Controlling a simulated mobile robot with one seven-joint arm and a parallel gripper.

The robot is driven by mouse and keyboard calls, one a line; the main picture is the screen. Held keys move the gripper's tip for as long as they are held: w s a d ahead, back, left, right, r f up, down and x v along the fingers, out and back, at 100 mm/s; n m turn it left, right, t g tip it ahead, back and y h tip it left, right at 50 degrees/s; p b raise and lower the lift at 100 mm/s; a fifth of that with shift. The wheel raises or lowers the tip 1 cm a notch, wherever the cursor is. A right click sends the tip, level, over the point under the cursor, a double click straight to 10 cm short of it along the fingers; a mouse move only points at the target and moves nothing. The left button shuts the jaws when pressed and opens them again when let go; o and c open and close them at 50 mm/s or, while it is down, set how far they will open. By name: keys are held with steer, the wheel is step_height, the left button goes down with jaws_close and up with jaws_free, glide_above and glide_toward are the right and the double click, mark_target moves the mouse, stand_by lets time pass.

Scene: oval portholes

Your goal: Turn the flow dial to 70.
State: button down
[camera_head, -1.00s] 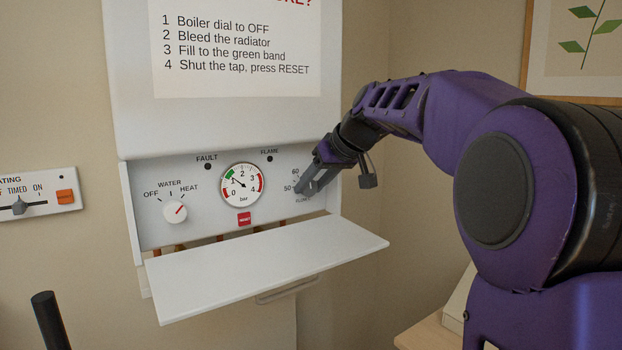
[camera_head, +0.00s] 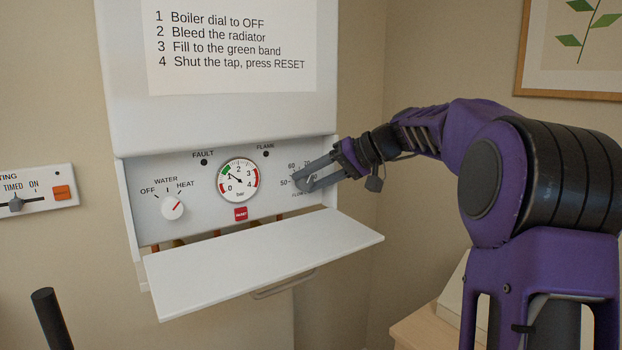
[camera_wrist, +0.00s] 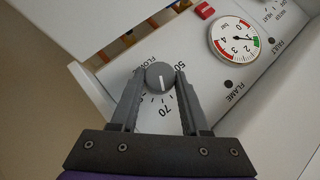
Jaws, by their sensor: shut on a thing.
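The flow dial (camera_wrist: 160,76) is a small round grey knob in the wrist view, on the white boiler panel (camera_head: 210,208). A short white line on its face points toward the printed 70, as near as I can tell. The 50 shows beside the right finger; other numbers are hidden by the fingers. My gripper (camera_wrist: 160,74) has one finger on each side of the knob and is shut on it. In the head view my gripper (camera_head: 303,183) comes in from the right and mostly hides the dial.
The pressure gauge (camera_head: 238,180), the red reset button (camera_head: 241,214) and the white boiler knob (camera_head: 172,208) are left of the dial. A lowered white flap (camera_head: 262,262) juts out below the panel. A wall control (camera_head: 38,195) is at far left.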

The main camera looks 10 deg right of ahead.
stand_by(0.4)
steer(key=shift+c, duration=1.9)
jaws_free()
steer(key=p+v, duration=0.1)
steer(key=v, duration=1.6)
steer(key=shift+d+p, duration=0.2)
steer(key=shift+p, duration=0.1)
